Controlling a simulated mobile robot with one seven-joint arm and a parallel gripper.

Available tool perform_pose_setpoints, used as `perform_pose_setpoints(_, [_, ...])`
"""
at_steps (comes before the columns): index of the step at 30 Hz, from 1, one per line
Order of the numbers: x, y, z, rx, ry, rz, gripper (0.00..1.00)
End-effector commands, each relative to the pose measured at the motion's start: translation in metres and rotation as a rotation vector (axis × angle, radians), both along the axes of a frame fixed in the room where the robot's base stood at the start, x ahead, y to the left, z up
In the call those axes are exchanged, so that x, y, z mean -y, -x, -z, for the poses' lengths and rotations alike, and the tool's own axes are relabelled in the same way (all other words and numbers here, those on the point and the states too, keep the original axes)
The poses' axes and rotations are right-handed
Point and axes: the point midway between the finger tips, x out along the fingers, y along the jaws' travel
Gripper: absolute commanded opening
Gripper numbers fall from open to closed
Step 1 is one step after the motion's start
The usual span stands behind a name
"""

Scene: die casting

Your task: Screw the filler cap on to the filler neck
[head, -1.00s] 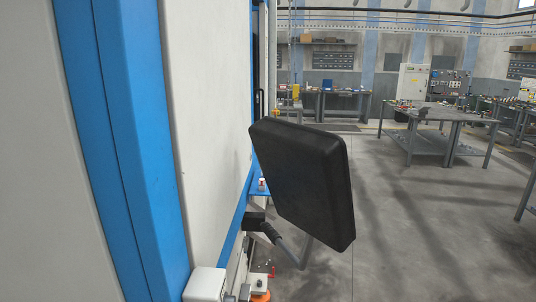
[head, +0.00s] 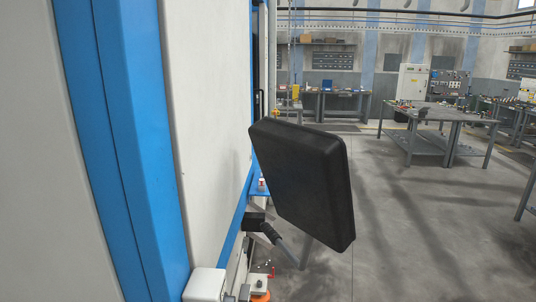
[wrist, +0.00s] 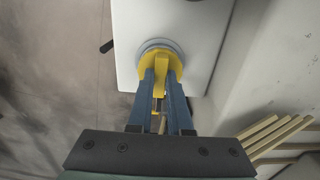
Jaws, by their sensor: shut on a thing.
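In the wrist view, the yellow filler cap (wrist: 161,62) has a round body with a raised bar across it. My gripper (wrist: 161,80) is shut on that bar, with one blue-grey finger on each side. Behind the cap shows a grey ring, the filler neck (wrist: 152,42), on a white surface (wrist: 195,22). The cap looks lined up over the neck and covers most of it. I cannot tell whether the threads are engaged. The head view shows neither the cap, the neck nor my gripper.
In the wrist view, a dark lever (wrist: 107,46) sticks out left of the white surface, and pale wooden slats (wrist: 275,135) lie at lower right. In the head view, a white and blue machine (head: 215,130) fills the left, a black panel (head: 300,185) juts out, and open floor lies right.

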Motion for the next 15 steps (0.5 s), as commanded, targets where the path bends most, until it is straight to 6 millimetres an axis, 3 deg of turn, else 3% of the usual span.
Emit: perform_pose_setpoints(15, [0.0009,0.0016,0.0055,-0.002,0.002,-0.001,0.00])
